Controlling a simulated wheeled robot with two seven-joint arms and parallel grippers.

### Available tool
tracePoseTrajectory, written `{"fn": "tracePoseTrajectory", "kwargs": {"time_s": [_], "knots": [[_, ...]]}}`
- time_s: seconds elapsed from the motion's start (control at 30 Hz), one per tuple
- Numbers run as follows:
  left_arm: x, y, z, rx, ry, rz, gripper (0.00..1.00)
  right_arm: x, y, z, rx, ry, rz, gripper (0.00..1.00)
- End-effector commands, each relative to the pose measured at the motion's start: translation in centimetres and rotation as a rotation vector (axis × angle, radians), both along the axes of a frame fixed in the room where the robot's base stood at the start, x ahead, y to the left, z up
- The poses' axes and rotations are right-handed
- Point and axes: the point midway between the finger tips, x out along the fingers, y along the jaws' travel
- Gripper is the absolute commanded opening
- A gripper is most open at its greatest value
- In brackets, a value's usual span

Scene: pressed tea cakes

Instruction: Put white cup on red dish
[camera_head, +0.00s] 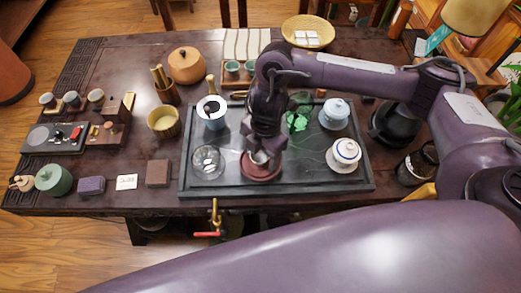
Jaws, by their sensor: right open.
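The red dish (261,174) lies on the dark tea tray, at its front middle. The small white cup (260,158) is at the dish, just below my right gripper, and appears to sit on it. My right gripper (262,150) points down over the cup and is open. The gripper and wrist hide the back of the cup and dish, so I cannot tell whether the fingers touch the cup. My left gripper is out of view.
The dark tray (310,184) also holds a clear glass dish (208,162), a blue-white pitcher (211,112), a white lidded bowl (343,155), a pale blue pot (334,114) and a green item (298,118). Small boxes and a yellow bowl (163,122) stand to the left.

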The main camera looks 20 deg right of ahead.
Motion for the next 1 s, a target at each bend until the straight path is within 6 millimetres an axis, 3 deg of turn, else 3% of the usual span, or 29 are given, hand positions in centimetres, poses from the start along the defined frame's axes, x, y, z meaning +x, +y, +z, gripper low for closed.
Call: {"fn": "tracePoseTrajectory", "kwargs": {"time_s": [0.17,0.6,0.8,1.0], "knots": [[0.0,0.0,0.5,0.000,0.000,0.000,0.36,0.2,-0.2,1.4,0.000,-0.004,0.000,0.67],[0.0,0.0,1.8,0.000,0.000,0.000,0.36,0.9,-1.2,9.7,-0.001,-0.006,0.000,0.67],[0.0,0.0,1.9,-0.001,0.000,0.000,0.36,1.0,-1.5,11.7,0.000,-0.001,0.000,0.67],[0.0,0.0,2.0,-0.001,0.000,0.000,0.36,1.0,-1.6,12.2,0.000,0.001,0.000,0.67]]}}
